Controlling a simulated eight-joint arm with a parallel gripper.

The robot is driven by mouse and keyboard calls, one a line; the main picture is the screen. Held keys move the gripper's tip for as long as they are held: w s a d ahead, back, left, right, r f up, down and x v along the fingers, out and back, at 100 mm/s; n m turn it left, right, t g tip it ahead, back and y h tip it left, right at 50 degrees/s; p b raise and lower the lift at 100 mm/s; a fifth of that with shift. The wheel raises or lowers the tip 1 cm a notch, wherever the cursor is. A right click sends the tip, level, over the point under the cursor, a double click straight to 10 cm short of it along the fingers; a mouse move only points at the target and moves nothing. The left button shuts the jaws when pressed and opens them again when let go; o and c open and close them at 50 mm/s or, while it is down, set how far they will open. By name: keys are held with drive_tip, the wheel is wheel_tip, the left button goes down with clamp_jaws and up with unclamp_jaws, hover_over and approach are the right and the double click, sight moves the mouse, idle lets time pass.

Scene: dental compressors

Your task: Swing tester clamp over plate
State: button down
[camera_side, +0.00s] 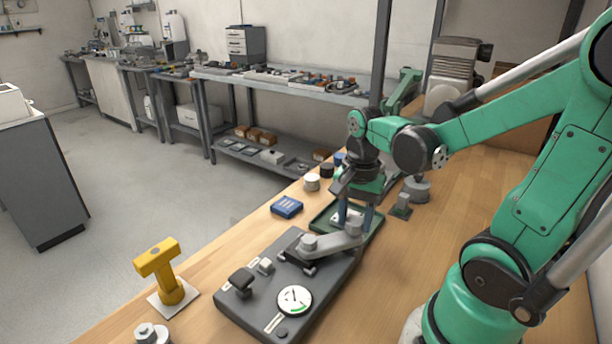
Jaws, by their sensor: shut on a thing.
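The tester (258,286) is a dark grey slab on the wooden bench, with a round white dial gauge (295,300) near its front. Its clamp (330,242) is a light grey arm with a round pivot at its left end, reaching right toward the slab's back right edge. My gripper (355,216) points down at the clamp's right end, its two fingers shut on that end. A dark flat piece (297,263) lies on the slab left of the pivot; I cannot tell whether it is the plate. The exact contact at the fingertips is small and partly hidden.
A green-rimmed tray (318,222) sits right behind the tester. A blue box (286,207), a white-topped cylinder (312,182) and a small grey stand (401,207) are nearby. A yellow T-shaped tool (162,270) stands at left.

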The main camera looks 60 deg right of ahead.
drive_tip(key=shift+m, duration=0.9)
drive_tip(key=shift+c, duration=1.9)
unclamp_jaws()
drive_tip(key=shift+r, duration=0.15)
drive_tip(key=shift+r, duration=2.65)
